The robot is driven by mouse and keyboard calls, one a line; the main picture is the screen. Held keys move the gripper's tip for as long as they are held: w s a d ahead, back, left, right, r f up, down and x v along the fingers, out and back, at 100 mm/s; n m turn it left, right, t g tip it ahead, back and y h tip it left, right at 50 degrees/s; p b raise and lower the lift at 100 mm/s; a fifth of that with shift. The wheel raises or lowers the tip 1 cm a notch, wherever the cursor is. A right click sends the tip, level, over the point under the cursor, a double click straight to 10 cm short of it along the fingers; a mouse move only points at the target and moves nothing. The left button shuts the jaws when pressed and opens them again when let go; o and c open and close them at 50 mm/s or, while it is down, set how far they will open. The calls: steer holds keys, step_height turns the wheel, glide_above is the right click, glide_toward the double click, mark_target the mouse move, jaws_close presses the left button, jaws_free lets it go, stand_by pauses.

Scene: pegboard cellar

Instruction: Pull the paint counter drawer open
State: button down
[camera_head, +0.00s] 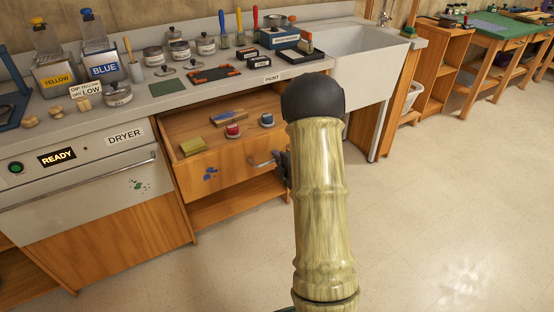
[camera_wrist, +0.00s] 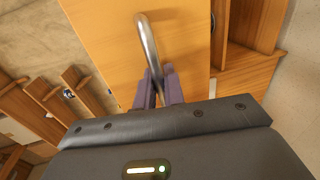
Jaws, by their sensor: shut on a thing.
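The paint counter drawer (camera_head: 222,172) is a wooden drawer under the counter marked "PAINT", and it stands pulled out with its inside showing. A silver bar handle (camera_head: 263,162) is on its front, and the handle also shows in the wrist view (camera_wrist: 147,42). My gripper (camera_wrist: 158,88) is shut on the handle, with a dark finger on each side of the bar. In the head view my arm hides most of my gripper (camera_head: 284,165). Inside the drawer lie a yellow-green block (camera_head: 194,146), a red-topped jar (camera_head: 233,131), a blue-topped jar (camera_head: 267,120) and a flat blue-and-wood item (camera_head: 229,117).
The dryer (camera_head: 85,165) stands left of the drawer. The countertop (camera_head: 150,95) holds jars, brushes and paint containers. A white sink (camera_head: 350,60) stands to the right. An open wooden shelf (camera_head: 235,205) is below the drawer. The floor (camera_head: 430,210) in front and right is clear.

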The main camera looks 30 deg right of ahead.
steer(key=shift+s+a+f, duration=0.1)
steer(key=shift+a, duration=0.05)
steer(key=c, duration=1.6)
jaws_free()
steer(key=p+v, duration=0.1)
steer(key=v, duration=0.5)
steer(key=p+v, duration=0.2)
steer(key=v, duration=0.4)
steer(key=shift+s+r+p, duration=0.1)
steer(key=shift+r+p, duration=0.15)
steer(key=shift+p, duration=0.05)
steer(key=shift+s+p, duration=0.1)
steer(key=shift+p, duration=0.35)
